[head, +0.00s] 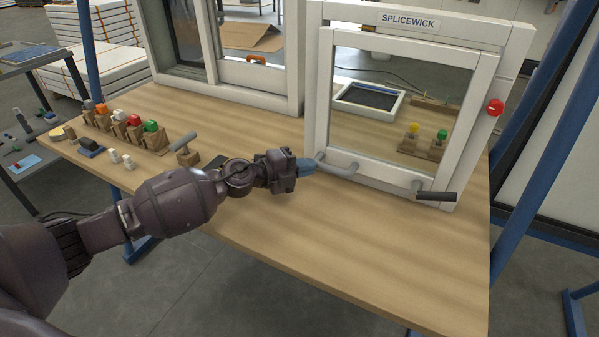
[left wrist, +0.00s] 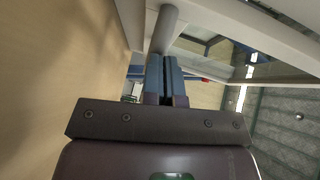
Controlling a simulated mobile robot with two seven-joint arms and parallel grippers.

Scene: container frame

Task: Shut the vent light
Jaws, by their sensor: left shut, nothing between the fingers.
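The vent light (head: 390,182) is a white-framed glass sash in the upright frame labelled SPLICEWICK (head: 318,60), at the right of the bench. I cannot tell for sure how far the sash stands out from its frame. In the left wrist view, the fingers (left wrist: 166,78) point at a grey rounded bar (left wrist: 165,28); contact is unclear. My right gripper is out of view.
A second white window frame (head: 230,82) with an orange handle stands to the left. Several coloured blocks on wooden stands (head: 125,128) sit at the bench's left end. A red knob (head: 494,107) is on the right post. The bench front (head: 380,260) is clear.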

